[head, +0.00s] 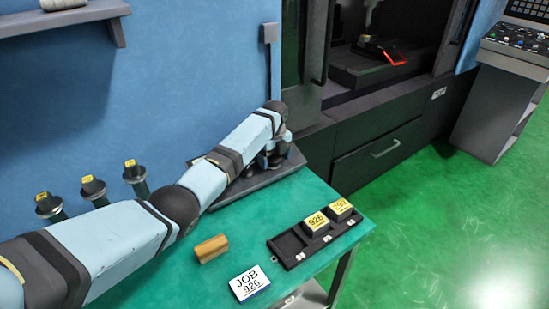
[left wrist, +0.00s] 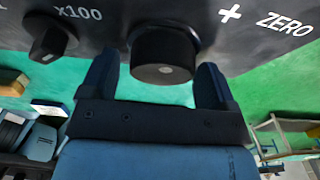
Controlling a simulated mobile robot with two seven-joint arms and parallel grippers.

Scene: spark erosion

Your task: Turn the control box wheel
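The control box (left wrist: 195,20) fills the top of the left wrist view, a dark panel with the markings "x100", "+" and "ZERO". A dark round wheel (left wrist: 165,55) sticks out of it. A smaller selector knob (left wrist: 50,40) is to its left. My left gripper (left wrist: 155,75) is open, one finger on each side of the wheel. A gap shows on both sides, so it does not appear to grip. In the head view my left arm reaches over a dark slab (head: 262,184) at the table's back edge and hides much of what is there.
On the green table (head: 215,285) are a wooden block (head: 211,248), a "JOB 926" card (head: 249,283) and a black tray (head: 291,253) holding yellow-topped blocks. Several yellow-tagged holders (head: 135,178) stand at the left back. A machine with an open chamber (head: 365,70) stands behind.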

